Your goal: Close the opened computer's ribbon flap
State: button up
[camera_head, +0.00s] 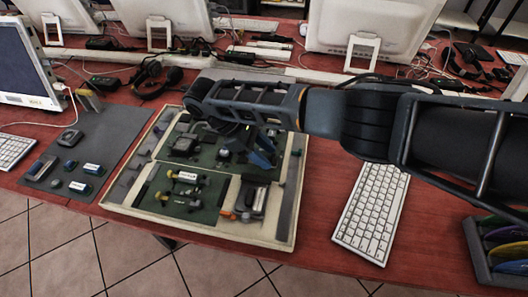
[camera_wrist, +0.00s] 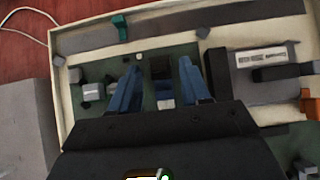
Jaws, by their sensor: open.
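The opened computer (camera_head: 278,238) lies flat on the red table as a shallow cream case with green boards and small parts inside. It also shows in the wrist view (camera_wrist: 75,42). My gripper (camera_head: 262,152) reaches down over the right side of the case. In the wrist view, my gripper (camera_wrist: 158,82) has its two blue fingers spread apart. A small dark block (camera_wrist: 161,67) with a pale piece below it shows between the fingers, apart from both. This may be the ribbon flap, but I cannot tell for sure, nor whether it is raised. My gripper body hides what lies below it.
A white keyboard (camera_head: 372,212) lies right of the case. A grey mat (camera_head: 105,125) with small parts lies on the left. A rack of coloured discs (camera_head: 500,245) stands at the right front edge. Monitors and loose cables fill the back.

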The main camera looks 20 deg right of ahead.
jog(key=p+v, duration=0.1)
jog(key=v, duration=0.6)
jog(key=shift+w+a+r, duration=0.15)
jog(key=shift+a+r, duration=0.05)
